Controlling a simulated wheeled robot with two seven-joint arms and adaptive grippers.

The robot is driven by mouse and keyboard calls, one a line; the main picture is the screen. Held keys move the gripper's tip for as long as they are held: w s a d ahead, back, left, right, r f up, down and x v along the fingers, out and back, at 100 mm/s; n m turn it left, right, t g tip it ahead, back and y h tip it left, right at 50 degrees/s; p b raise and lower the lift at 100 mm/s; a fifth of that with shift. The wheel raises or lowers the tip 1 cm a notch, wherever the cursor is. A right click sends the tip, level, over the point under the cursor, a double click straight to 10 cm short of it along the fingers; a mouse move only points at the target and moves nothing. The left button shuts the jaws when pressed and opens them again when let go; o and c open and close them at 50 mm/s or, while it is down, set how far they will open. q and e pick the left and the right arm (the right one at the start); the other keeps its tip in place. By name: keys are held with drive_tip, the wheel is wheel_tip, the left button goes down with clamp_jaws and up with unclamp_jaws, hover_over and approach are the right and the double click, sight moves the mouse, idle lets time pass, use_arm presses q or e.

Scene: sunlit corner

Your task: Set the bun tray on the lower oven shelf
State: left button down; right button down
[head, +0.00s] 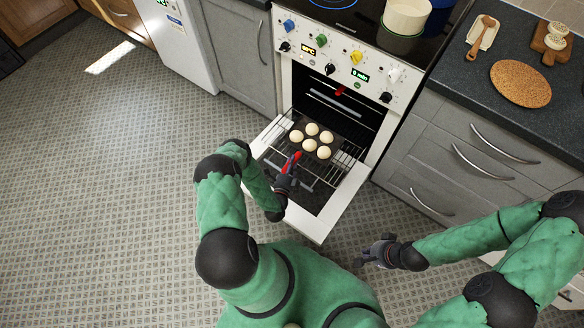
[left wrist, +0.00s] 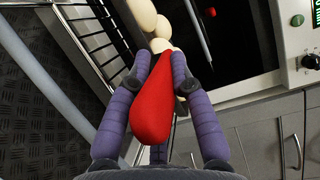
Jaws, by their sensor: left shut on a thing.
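The dark bun tray (head: 311,137) carries several pale round buns, which also show in the left wrist view (left wrist: 158,45). It is in front of the oven cavity, above a pulled-out wire shelf (head: 346,160) over the open oven door (head: 335,212). I cannot tell whether the tray touches the shelf. My left gripper (head: 290,170) is shut on the tray's red handle (left wrist: 152,105) at its near side, with a finger on each side in the left wrist view. My right gripper (head: 370,252) is open and empty, low over the floor right of the door.
A small red piece (head: 339,90) shows at the dark oven opening (head: 345,105). Knobs line the oven's front panel above. Grey drawers (head: 470,165) flank the oven on the right, a grey cabinet (head: 238,45) on the left. The tiled floor at left is clear.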

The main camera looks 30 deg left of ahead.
use_arm(q)
drive_tip(key=f, duration=0.1)
drive_tip(key=w+f+b, duration=0.1)
drive_tip(key=f, duration=0.1)
drive_tip(key=a+f+b, duration=0.1)
drive_tip(key=shift+w+f, duration=0.25)
drive_tip(key=shift+f, duration=0.15)
drive_tip(key=shift+f, duration=0.1)
drive_tip(key=c, duration=1.1)
unclamp_jaws()
drive_tip(key=shift+d, duration=0.1)
